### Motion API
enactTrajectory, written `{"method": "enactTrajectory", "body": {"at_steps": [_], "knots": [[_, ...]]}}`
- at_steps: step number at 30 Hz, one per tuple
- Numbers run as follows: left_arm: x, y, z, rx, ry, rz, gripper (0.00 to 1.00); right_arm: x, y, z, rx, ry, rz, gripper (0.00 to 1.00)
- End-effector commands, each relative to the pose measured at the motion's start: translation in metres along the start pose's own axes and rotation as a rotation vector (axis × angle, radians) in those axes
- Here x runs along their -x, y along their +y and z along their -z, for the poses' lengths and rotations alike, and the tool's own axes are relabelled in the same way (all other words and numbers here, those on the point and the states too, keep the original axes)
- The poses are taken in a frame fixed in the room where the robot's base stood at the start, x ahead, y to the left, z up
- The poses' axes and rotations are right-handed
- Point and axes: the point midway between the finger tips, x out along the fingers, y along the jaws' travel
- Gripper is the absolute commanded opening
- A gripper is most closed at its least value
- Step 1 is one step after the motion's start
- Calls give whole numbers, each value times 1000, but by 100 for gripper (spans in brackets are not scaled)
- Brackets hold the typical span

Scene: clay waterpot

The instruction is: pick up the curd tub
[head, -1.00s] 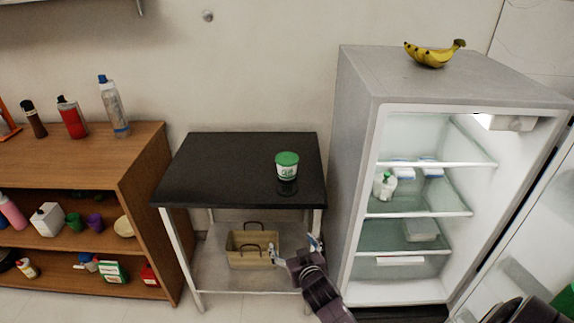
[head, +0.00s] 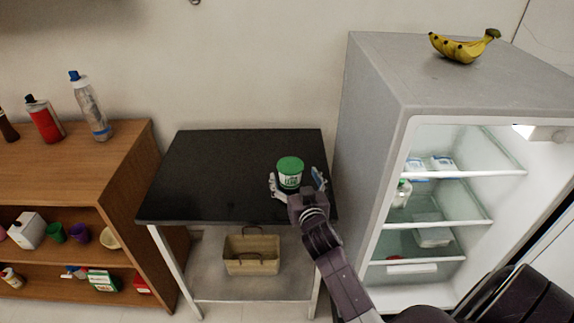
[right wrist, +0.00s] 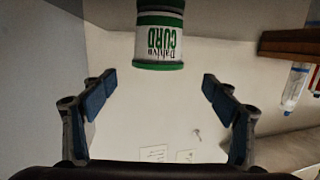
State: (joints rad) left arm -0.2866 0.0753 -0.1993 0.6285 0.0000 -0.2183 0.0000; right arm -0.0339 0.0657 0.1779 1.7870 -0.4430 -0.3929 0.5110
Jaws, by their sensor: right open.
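The curd tub (head: 290,172), white with a green lid and green lettering, stands upright on the black table (head: 205,175), near its right side. In the right wrist view the tub (right wrist: 160,35) appears upside down at the top centre, in line with the gap between the fingers and just beyond their tips. My right gripper (head: 296,184) is open and empty at the near side of the tub, one finger to each side. Its blue-padded fingers (right wrist: 158,88) show no visible contact with the tub. My left gripper is out of view.
An open fridge (head: 375,110) stands close to the table's right, with bananas (head: 463,46) on top. A wooden shelf (head: 100,160) with bottles and cups is at the left. A basket (head: 252,266) sits on the table's lower shelf. The tabletop left of the tub is bare.

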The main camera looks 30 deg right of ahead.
Motion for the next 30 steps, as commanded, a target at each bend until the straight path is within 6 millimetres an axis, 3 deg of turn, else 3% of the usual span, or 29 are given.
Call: {"method": "enactTrajectory", "body": {"at_steps": [13,19,27,30], "knots": [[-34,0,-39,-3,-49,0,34,-50,4,-11,3,2,0,80],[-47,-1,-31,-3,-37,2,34,-73,4,-10,1,2,1,80],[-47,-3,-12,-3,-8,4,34,-76,4,-8,0,-1,1,80],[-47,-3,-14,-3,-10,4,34,-76,4,-8,0,-1,1,71]]}}
